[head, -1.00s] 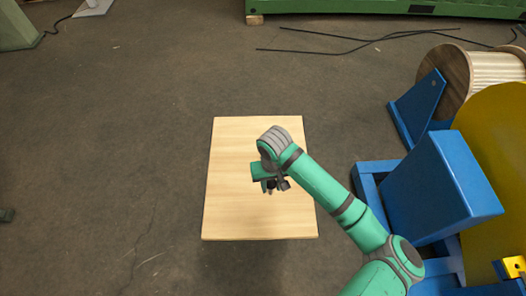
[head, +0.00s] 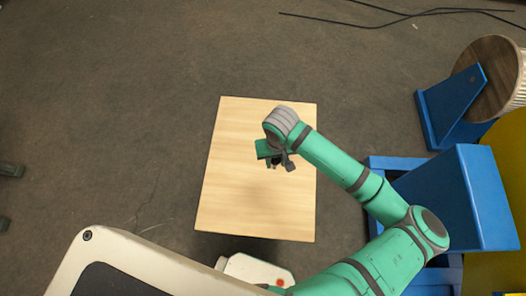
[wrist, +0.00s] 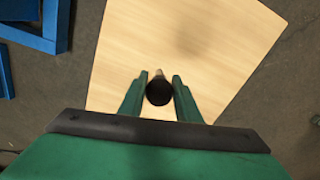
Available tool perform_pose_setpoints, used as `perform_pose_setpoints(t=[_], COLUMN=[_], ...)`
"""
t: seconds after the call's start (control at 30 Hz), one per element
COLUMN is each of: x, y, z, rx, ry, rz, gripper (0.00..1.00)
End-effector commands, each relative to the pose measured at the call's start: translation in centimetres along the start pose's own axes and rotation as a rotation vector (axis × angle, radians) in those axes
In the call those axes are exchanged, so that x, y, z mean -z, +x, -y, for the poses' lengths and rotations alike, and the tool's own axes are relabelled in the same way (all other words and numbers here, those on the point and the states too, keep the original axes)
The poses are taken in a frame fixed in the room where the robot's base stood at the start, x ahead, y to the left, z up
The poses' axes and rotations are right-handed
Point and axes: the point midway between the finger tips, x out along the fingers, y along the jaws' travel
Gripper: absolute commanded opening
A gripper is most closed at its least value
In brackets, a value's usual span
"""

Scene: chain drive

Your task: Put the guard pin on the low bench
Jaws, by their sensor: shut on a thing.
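The low bench (head: 235,190) is a pale wooden board in the middle of the head view. It also fills much of the wrist view (wrist: 200,40). My gripper (head: 280,164) is over the bench's upper right part in the head view. In the wrist view my gripper (wrist: 160,88) is shut on the guard pin (wrist: 159,93), a dark round-headed piece with a small pale tip showing beyond it. The pin is mostly hidden in the head view. I cannot tell its exact height over the bench.
A blue machine frame (head: 455,195) stands right of the bench, with a yellow panel (head: 500,270) beside it. A wooden cable reel (head: 490,80) is at the upper right. Black cables (head: 400,15) lie on the floor behind. The bench top looks bare.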

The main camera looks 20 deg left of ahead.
Motion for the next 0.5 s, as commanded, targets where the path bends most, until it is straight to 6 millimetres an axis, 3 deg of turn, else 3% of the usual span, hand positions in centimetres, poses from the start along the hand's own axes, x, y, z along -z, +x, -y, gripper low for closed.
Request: perform_pose_setpoints(t=[0.2, 0.5], x=[4.2, 7.5], y=[2.0, 6.5], z=[1.7, 2.9], rx=[-0.002, 0.0], ry=[-0.003, 0.0], rz=[0.001, 0.001], gripper=[0.05, 0.05])
